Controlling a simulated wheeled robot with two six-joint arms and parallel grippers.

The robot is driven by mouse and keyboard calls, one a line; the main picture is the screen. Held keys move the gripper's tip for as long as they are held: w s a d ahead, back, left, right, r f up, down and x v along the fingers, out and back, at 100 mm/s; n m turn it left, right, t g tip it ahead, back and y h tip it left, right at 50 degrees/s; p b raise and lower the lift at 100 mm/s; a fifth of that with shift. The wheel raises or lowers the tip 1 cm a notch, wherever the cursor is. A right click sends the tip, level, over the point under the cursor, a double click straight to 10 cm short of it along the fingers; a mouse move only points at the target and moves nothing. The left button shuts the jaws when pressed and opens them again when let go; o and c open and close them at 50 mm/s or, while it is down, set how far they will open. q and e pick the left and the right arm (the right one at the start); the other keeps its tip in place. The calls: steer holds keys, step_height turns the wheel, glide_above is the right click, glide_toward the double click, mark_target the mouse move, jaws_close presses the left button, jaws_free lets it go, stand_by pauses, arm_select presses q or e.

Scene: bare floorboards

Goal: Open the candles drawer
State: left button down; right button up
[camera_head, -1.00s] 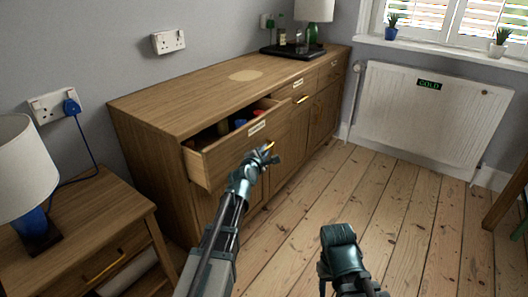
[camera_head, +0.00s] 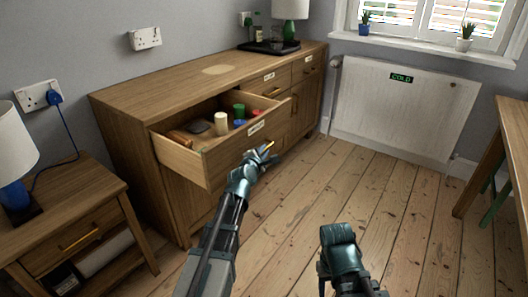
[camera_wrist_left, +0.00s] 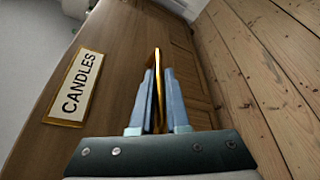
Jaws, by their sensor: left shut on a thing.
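The candles drawer (camera_head: 205,163) is the near drawer of the wooden sideboard and stands well open. It holds a cream candle (camera_head: 221,124), a green one, a dark item and other small things. Its label reads CANDLES in the left wrist view (camera_wrist_left: 76,88). My left gripper (camera_head: 262,154) is shut on the brass handle (camera_wrist_left: 157,85) at the drawer front, with a finger on each side of it. My right gripper (camera_head: 343,262) is low in the middle of the head view; its fingertips are not clear.
The sideboard top (camera_head: 180,84) bears a dark tray (camera_head: 268,47) with a lamp and bottles at its far end. A bedside table (camera_head: 75,230) stands at the left. A radiator (camera_head: 400,115) is at the back. The floorboards (camera_head: 375,200) are clear; a table (camera_head: 510,130) stands at the right.

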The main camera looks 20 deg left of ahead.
arm_select(q)
steer(key=c, duration=0.9)
jaws_free()
steer(key=shift+s, duration=0.1)
